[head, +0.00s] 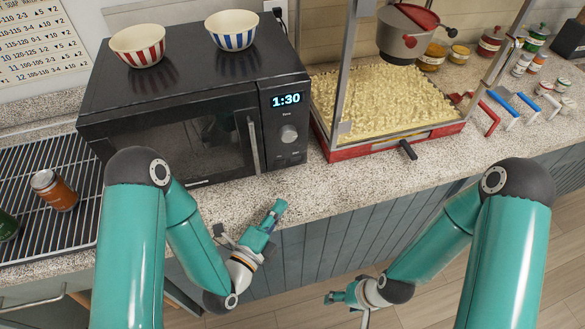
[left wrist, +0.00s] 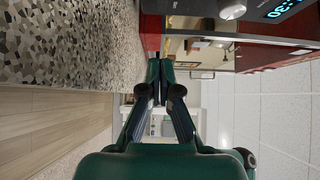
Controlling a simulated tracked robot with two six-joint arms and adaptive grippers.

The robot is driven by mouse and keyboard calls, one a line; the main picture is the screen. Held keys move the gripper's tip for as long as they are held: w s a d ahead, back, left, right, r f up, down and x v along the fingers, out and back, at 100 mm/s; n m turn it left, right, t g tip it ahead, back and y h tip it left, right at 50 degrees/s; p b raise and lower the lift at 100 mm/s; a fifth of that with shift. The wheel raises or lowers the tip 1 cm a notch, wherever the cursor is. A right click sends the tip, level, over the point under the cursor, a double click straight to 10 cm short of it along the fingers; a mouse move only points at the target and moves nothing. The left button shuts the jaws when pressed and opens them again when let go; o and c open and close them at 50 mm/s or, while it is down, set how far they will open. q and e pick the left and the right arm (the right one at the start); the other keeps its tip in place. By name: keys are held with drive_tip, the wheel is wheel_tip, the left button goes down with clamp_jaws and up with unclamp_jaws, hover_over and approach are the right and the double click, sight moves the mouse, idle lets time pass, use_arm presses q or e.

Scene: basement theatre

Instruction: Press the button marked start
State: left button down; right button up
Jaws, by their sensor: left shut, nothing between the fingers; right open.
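The black microwave (head: 190,110) stands on the speckled counter, its display (head: 286,100) reading 1:30. Below the display is a round dial (head: 289,133), with small marks under it too small to read, so I cannot tell which is start. In the left wrist view the display (left wrist: 288,8) and dial (left wrist: 232,8) show at the top right, partly cut off. My left gripper (head: 278,206) is shut and empty, just in front of the microwave's right side, apart from the panel. Its closed fingers also show in the left wrist view (left wrist: 160,76). My right gripper (head: 330,298) is open, low in front of the cabinets.
Two striped bowls, one red (head: 137,46) and one blue (head: 232,30), sit on the microwave. A popcorn machine with a red base (head: 400,143) stands close to its right. The counter strip before the microwave is clear.

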sight(300, 159)
use_arm(q)
drive_tip(key=shift+w+d+f+b, duration=0.25)
drive_tip(key=shift+w+b, duration=0.2)
drive_tip(key=shift+b, duration=1.1)
drive_tip(key=shift+w+d+f+b, duration=0.1)
drive_tip(key=shift+w+d+b, duration=0.25)
drive_tip(key=shift+b, duration=1.15)
drive_tip(key=x, duration=0.1)
drive_tip(key=b+x, duration=0.1)
drive_tip(key=shift+w+d+r, duration=0.1)
drive_tip(key=shift+w+r, duration=0.2)
drive_tip(key=shift+w, duration=0.05)
drive_tip(key=p+x, duration=0.2)
drive_tip(key=x, duration=0.3)
drive_tip(key=shift+w+r+p, duration=0.15)
drive_tip(key=shift+r+p, duration=0.1)
drive_tip(key=shift+p, duration=0.15)
drive_tip(key=shift+w+a+p, duration=0.25)
drive_tip(key=shift+w+p, duration=0.05)
drive_tip(key=shift+w, duration=0.25)
drive_tip(key=shift+w+a+p, duration=0.25)
drive_tip(key=shift+w, duration=0.3)
drive_tip(key=shift+w+a+f, duration=0.15)
drive_tip(key=shift+w, duration=0.45)
